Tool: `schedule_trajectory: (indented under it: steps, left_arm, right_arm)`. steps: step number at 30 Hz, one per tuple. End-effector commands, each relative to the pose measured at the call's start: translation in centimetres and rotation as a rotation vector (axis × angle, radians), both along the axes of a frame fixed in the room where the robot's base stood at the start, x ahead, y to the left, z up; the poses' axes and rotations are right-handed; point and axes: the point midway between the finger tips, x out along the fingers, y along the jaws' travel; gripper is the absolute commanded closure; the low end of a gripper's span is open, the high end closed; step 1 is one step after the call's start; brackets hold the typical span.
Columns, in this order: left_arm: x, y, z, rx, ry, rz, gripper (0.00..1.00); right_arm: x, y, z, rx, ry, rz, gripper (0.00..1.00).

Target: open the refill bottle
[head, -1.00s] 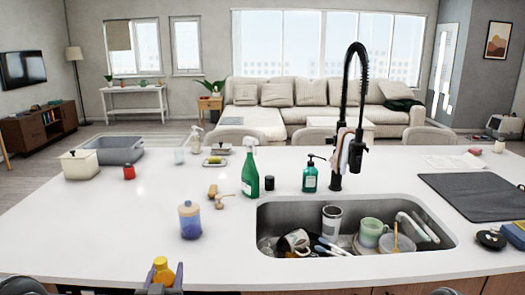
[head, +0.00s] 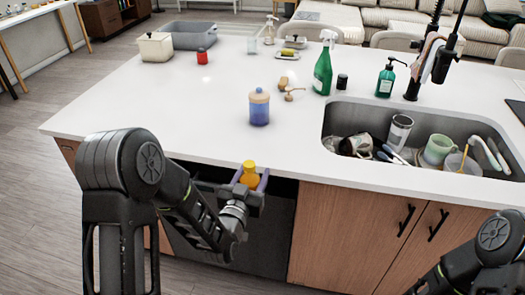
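A yellow bottle (head: 249,174), which looks like the refill bottle, is at the island's front edge in the head view. My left gripper (head: 250,183) has its fingers on both sides of the bottle and appears shut on it. The bottle's orange-yellow top sticks up above the fingers; its lower part is hidden by them. My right arm shows at the lower right, but its gripper is out of the picture.
A green spray bottle (head: 323,68) and green soap pump (head: 386,79) stand near the sink (head: 340,112), which holds dishes.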

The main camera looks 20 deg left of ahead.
Motion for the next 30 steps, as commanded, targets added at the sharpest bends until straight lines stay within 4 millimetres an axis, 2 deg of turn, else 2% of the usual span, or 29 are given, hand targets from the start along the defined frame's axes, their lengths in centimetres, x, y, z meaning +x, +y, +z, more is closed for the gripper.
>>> schedule_trajectory:
  steps: [10,18,21,25,30]
  left_arm:
    - [-2.5,-3.2,-1.7,-0.006,0.002,-0.154,1.0]
    - [-7.0,-10.2,-4.5,-0.005,0.002,-0.459,1.0]
    - [-8.3,-12.1,-5.3,-0.005,0.001,-0.546,1.0]
    - [-9.4,-13.7,-6.0,-0.004,-0.001,-0.622,1.0]
    - [-10.0,-14.6,-6.3,-0.004,-0.002,-0.661,1.0]
  right_arm:
    - [0.0,0.0,0.0,0.0,0.0,0.0,0.64]
    - [0.0,0.0,0.0,0.0,0.0,0.0,0.64]
    - [0.0,0.0,0.0,0.0,0.0,0.0,0.64]
    - [0.0,0.0,0.0,0.0,0.0,0.0,0.64]
    - [0.0,0.0,0.0,0.0,0.0,0.0,0.64]
